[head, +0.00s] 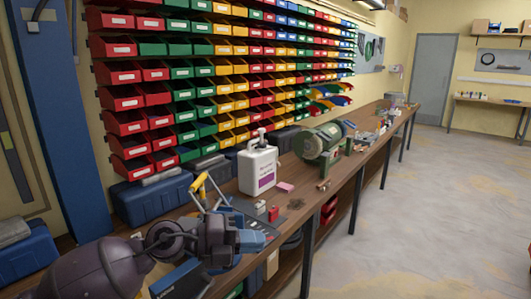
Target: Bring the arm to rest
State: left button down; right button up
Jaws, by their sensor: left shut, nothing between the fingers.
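My left arm comes in from the lower left of the head view. My left gripper (258,240) is at its end, low over the near part of the workbench (290,216). Its fingers are shut and hold nothing. A small red block (273,213) sits on a dark panel on the bench, just beyond the gripper. A small white piece (260,205) is beside the red block. My right gripper does not show.
A white pump jug (258,168) and a green bench grinder (319,143) stand on the bench beyond the gripper. Wall bins (180,92) and blue toolboxes (150,198) line the left. The concrete floor (430,210) at right is clear.

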pick_arm(q)
jog(key=w+a+n+t, duration=0.3)
jog(key=a+n+t, duration=0.2)
jog(key=n+t, duration=0.6)
jog(key=s+a+f+n+t+y, duration=0.2)
jog(key=a+f+n+t+y, duration=0.1)
jog(key=a+f+n+y, duration=0.75)
jog(key=s+a+f+n+g+y, duration=0.2)
jog(key=s+a+f+n, duration=0.1)
jog(key=s+f, duration=0.4)
jog(key=s+a+f+n+g+y, duration=0.1)
jog(key=s+a+f+n, duration=0.2)
jog(key=s+f, duration=0.5)
jog(key=s+a+f+n+g+y, duration=0.2)
jog(key=s+f+n, duration=0.3)
jog(key=s+f, duration=0.3)
jog(key=shift+a+g+y, duration=0.3)
jog(key=shift+a+y, duration=0.05)
jog(key=shift+a, duration=0.55)
jog(key=shift+s+n, duration=0.1)
jog(key=shift+n, duration=0.15)
